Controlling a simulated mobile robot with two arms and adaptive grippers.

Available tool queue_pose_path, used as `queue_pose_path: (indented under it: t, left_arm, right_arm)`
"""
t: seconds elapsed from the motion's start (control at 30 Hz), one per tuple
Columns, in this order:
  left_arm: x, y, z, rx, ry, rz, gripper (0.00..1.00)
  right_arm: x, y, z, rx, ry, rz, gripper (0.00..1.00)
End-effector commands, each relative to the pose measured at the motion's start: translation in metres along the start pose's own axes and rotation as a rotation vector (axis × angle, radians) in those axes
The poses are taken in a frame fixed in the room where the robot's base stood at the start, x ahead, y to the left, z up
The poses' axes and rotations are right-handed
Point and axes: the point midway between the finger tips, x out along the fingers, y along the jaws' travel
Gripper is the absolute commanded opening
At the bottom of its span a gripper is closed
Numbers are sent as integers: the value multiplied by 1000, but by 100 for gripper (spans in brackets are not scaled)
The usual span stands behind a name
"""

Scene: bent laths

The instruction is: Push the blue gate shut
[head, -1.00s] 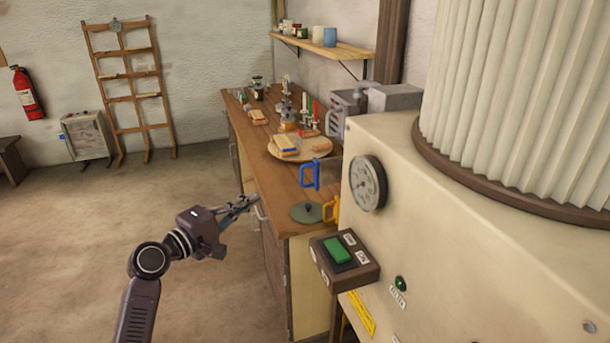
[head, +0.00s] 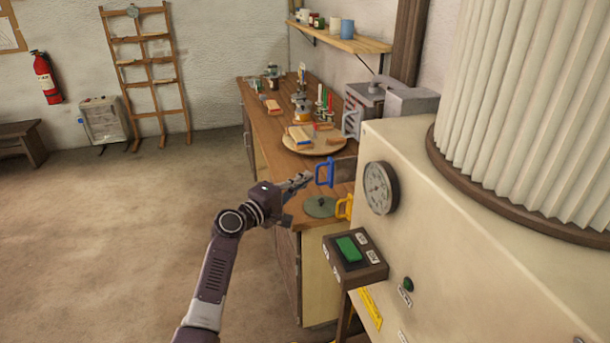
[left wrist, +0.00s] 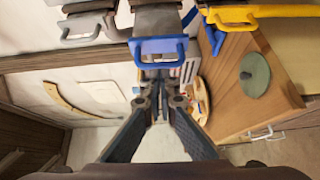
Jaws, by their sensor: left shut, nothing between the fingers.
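The blue gate shows its blue handle (head: 324,172) in the head view, sticking out from the side of the cream machine above the wooden counter. In the left wrist view the blue handle (left wrist: 158,48) is at the upper middle, on the end of a grey plate. My left gripper (head: 304,179) is shut and empty, with its fingertips just left of the handle in the head view. In the left wrist view the fingertips (left wrist: 157,92) are just below the handle, and I cannot tell if they touch it. My right gripper is not in view.
A yellow handle (head: 344,207) is close by on the right, with a green round lid (head: 320,207) on the counter. A grey handle (left wrist: 82,30) is left of the blue one. A round board (head: 315,143) with blocks lies behind.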

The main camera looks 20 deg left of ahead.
Motion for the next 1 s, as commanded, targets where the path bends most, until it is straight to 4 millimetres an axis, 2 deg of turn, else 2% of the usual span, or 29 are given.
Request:
queue_pose_path:
  t: [0.4, 0.47, 0.73, 0.83, 1.0]
  left_arm:
    - [4, -1, 4, -1, 0, 1, 0]
    - [10, -1, 8, -2, -2, 2, 0]
    - [57, 0, 39, -2, -3, 2, 0]
    - [65, 1, 44, -1, 0, 1, 0]
    - [67, 2, 46, 0, 0, 1, 0]
  right_arm:
    - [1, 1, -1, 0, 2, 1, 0]
    - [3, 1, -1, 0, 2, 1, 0]
    - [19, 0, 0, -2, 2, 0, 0]
    - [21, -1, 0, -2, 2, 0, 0]
    - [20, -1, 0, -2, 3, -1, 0]
